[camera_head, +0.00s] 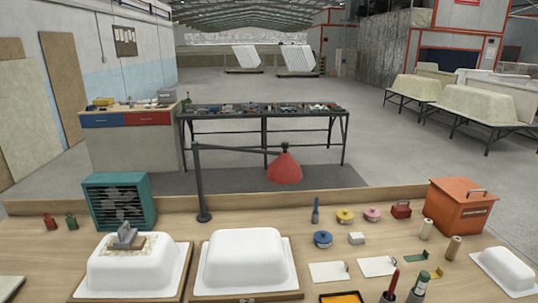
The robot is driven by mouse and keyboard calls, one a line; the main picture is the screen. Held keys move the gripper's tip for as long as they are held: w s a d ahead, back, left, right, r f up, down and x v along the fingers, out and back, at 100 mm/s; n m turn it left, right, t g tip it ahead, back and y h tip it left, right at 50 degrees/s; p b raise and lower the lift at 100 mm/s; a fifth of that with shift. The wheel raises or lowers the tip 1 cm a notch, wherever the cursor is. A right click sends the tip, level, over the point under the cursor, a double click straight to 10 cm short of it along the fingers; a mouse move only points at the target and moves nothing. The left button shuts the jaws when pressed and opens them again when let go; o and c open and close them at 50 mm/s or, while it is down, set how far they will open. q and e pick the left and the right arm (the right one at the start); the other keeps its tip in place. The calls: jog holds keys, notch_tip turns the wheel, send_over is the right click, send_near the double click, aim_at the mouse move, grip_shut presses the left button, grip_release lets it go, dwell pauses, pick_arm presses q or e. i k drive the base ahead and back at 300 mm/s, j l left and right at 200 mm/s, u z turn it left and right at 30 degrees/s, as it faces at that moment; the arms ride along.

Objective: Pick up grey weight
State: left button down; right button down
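A grey block with a raised handle-like top (125,238), which looks like the grey weight, sits on a tan patch (148,247) on top of the left white tub shell (125,272). The shell lies upside down on a wooden board (183,283) at the front left of the table. Neither of my grippers shows in the head view.
A second white shell (243,262) stands just right of the first. Behind them are a teal fan box (120,201) and a post (201,185) whose arm carries a red cone (285,169). Small tools, cards and an orange box (459,211) crowd the right side.

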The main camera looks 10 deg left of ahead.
aim_at(126, 238)
jog(key=k+l+u, duration=0.15)
jog(key=u, duration=1.4)
jog(key=i+j+z, duration=0.1)
jog(key=j, duration=0.45)
jog(key=i+j+z, duration=0.1)
jog(key=j, duration=0.45)
jog(key=i+j+z, duration=0.1)
jog(key=j, duration=0.5)
jog(key=i+j+z, duration=0.1)
jog(key=j, duration=0.45)
jog(key=i, duration=0.05)
